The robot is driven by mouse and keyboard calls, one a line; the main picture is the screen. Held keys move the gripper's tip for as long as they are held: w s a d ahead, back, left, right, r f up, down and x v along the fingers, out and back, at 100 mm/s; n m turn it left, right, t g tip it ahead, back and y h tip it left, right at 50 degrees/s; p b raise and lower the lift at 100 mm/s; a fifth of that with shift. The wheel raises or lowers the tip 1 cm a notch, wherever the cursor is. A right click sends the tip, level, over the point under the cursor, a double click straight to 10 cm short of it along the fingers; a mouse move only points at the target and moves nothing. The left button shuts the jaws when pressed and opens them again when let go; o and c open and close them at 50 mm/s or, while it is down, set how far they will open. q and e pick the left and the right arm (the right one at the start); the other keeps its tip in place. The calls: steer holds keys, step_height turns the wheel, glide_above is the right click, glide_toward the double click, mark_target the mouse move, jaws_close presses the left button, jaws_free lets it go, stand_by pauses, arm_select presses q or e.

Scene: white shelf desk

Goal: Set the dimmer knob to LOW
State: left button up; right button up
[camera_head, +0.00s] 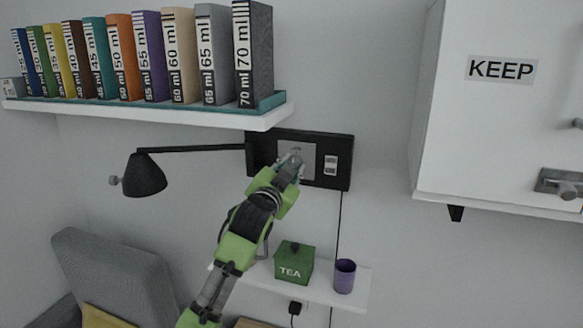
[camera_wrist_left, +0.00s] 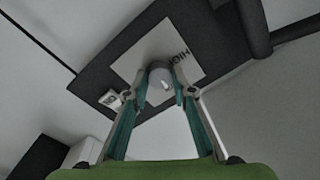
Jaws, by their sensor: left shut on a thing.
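The dimmer knob (camera_wrist_left: 159,88) is a grey round knob on a light square plate (camera_wrist_left: 138,58), set in a black wall panel (camera_head: 335,168). In the left wrist view, the word HIGH shows on the plate to the right of the knob; no LOW label can be made out. My right gripper is not in view.
White switches (camera_head: 330,165) sit on the panel's right. A shelf of numbered binders (camera_head: 165,112) is above left, and a black lamp (camera_head: 145,175) hangs left. Below stand a green TEA box (camera_head: 294,264) and a purple cup (camera_head: 344,277). A white KEEP cabinet (camera_head: 490,120) is right.

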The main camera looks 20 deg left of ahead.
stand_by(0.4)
arm_select(q)
steer(key=o, duration=1.1)
steer(key=s, duration=1.2)
steer(key=shift+f, duration=0.25)
